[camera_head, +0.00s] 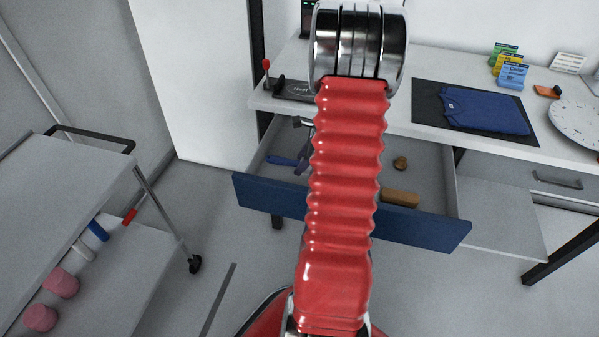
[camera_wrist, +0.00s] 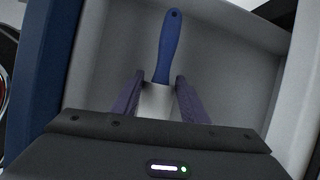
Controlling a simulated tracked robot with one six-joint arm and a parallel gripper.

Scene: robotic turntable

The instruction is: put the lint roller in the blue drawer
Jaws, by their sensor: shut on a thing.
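The lint roller has a blue handle with a hole at its end and a pale roller part; it shows in the wrist view (camera_wrist: 168,50). My gripper (camera_wrist: 159,82) is shut on its pale part, with the handle pointing away from the jaws. The blue drawer (camera_head: 270,197) is pulled open under the table. In the head view my gripper (camera_head: 303,152) is at the drawer's left part, with the blue handle (camera_head: 283,161) over or inside the drawer. My red arm hides the drawer's middle. I cannot tell whether the roller touches the drawer floor.
A brown round object (camera_head: 400,163) and a tan block (camera_head: 400,198) lie in the drawer's right part. A grey cart (camera_head: 65,190) stands at left.

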